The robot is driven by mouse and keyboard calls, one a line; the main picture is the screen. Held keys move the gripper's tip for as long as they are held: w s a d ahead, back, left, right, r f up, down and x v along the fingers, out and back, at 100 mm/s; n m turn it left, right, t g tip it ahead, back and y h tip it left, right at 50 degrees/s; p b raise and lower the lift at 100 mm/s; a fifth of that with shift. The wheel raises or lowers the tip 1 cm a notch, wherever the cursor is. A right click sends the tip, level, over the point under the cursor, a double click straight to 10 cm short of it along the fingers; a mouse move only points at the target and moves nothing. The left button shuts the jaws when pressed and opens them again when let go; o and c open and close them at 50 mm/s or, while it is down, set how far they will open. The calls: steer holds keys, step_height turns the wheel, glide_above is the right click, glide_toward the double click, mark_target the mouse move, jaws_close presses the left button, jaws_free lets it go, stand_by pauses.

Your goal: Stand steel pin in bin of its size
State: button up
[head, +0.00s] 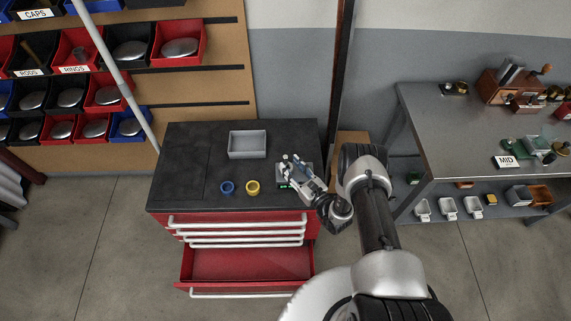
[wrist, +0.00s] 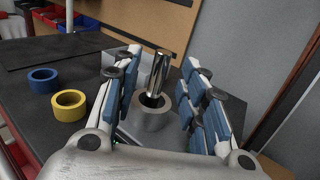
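The shiny steel pin (wrist: 158,74) stands nearly upright in the wrist view, its lower end inside a thick grey ring (wrist: 153,116). My gripper (wrist: 161,62) has its blue-padded fingers spread on either side of the pin, with a visible gap on both sides. In the head view my gripper (head: 299,170) is over the right part of the dark cabinet top, at a small device; the pin is too small to tell there. Wall bins hang at upper left, among them a black bin labelled RODS (head: 30,73) and a red bin labelled RINGS (head: 75,69).
A blue ring (head: 227,187) and a yellow ring (head: 252,187) lie on the cabinet top (head: 180,165), with an empty grey tray (head: 247,153) behind them. A red drawer (head: 247,264) stands open below. A steel bench (head: 450,120) is at right. A slanted pole (head: 118,70) crosses before the bins.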

mark_target(287, 160)
steer(key=x, duration=0.4)
steer(key=shift+w+a+r, duration=0.15)
steer(key=shift+w+r, duration=0.05)
steer(key=shift+r, duration=0.05)
steer(key=shift+c, duration=0.6)
jaws_close()
